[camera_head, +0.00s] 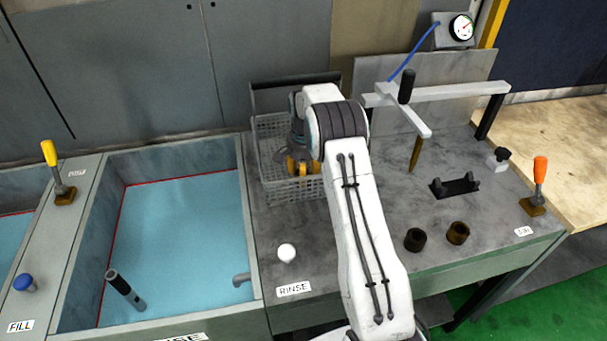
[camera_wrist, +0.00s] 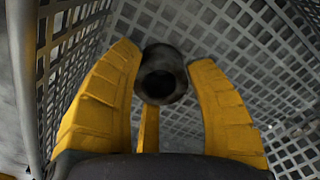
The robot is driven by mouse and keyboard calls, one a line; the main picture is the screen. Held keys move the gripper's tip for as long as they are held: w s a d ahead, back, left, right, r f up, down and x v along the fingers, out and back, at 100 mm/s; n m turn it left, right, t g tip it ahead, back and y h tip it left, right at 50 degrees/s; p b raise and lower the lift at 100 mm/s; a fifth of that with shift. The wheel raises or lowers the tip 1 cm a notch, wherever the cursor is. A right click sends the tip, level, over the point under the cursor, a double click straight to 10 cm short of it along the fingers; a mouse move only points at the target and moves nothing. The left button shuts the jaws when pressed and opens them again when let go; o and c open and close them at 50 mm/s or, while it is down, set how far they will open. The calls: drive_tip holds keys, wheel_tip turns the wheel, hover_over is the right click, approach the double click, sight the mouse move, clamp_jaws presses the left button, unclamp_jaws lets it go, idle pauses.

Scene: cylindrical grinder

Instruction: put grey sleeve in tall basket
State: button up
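The grey sleeve (camera_wrist: 162,74) is a short dark grey ring with a round bore. In the wrist view it sits between the tips of my gripper's yellow fingers (camera_wrist: 165,68), which appear to touch it on both sides. The tall basket (camera_head: 268,150) is a grey mesh bin at the back of the bench, left of my arm. My gripper (camera_head: 303,168) points down inside it, and its mesh walls (camera_wrist: 235,40) surround the fingers in the wrist view. The head view hides the sleeve behind the mesh and fingers. I cannot tell whether the sleeve touches the basket floor.
A dark sleeve (camera_head: 414,240) and a brown sleeve (camera_head: 458,233) stand at the bench's front right. A white overhead bar (camera_head: 450,92) and a black cradle (camera_head: 454,187) are to the right. A water-filled tank (camera_head: 180,240) lies left, with a white knob (camera_head: 287,253) beside it.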

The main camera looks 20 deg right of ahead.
drive_tip(key=o, duration=0.3)
wheel_tip(320, 180, up, 12)
drive_tip(key=s+a+r+n+t, duration=0.1)
drive_tip(key=s+a+r+n, duration=0.25)
drive_tip(key=s+r, duration=0.45)
drive_tip(key=s+a+r+n+t, duration=0.1)
drive_tip(key=s+a+r+n, duration=0.1)
drive_tip(key=s+a+r, duration=0.45)
drive_tip(key=s+a+f+n+t, duration=0.1)
drive_tip(key=s+f+n, duration=0.1)
drive_tip(key=s, duration=0.8)
drive_tip(key=s+a+f+n+t, duration=0.1)
drive_tip(key=s+f+n, duration=0.2)
drive_tip(key=s, duration=0.7)
drive_tip(key=shift+s+f+n, duration=0.35)
drive_tip(key=shift+s+f, duration=0.05)
drive_tip(key=shift+f, duration=0.25)
